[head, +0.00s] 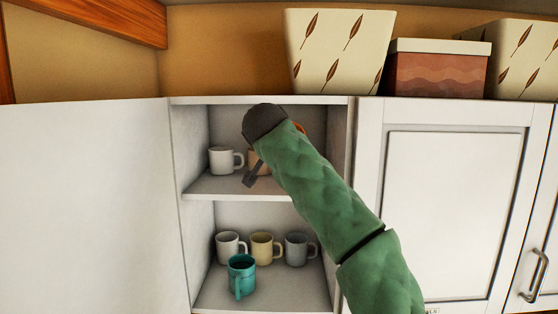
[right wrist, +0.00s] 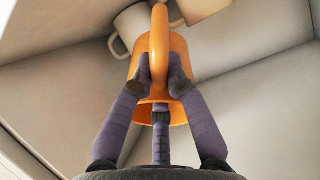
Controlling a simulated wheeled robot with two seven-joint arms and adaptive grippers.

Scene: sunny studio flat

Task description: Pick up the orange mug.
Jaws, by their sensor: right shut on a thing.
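The orange mug (right wrist: 178,45) fills the middle of the right wrist view, with its handle (right wrist: 159,40) toward the camera. My right gripper (right wrist: 161,82) is shut on that handle, one finger on each side, with a third finger below. I cannot tell whether the mug touches the shelf. In the head view my right gripper (head: 252,180) reaches into the upper shelf of the open cupboard, and only a small orange bit of the mug (head: 299,127) shows past my green arm. My left gripper is in neither view.
On the upper shelf (head: 205,187) a white mug (head: 221,160) and a tan mug (head: 253,161) stand close by. The lower shelf holds a teal mug (head: 241,272) and several others. An open door (head: 85,210) is on the left, a closed door (head: 455,210) on the right.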

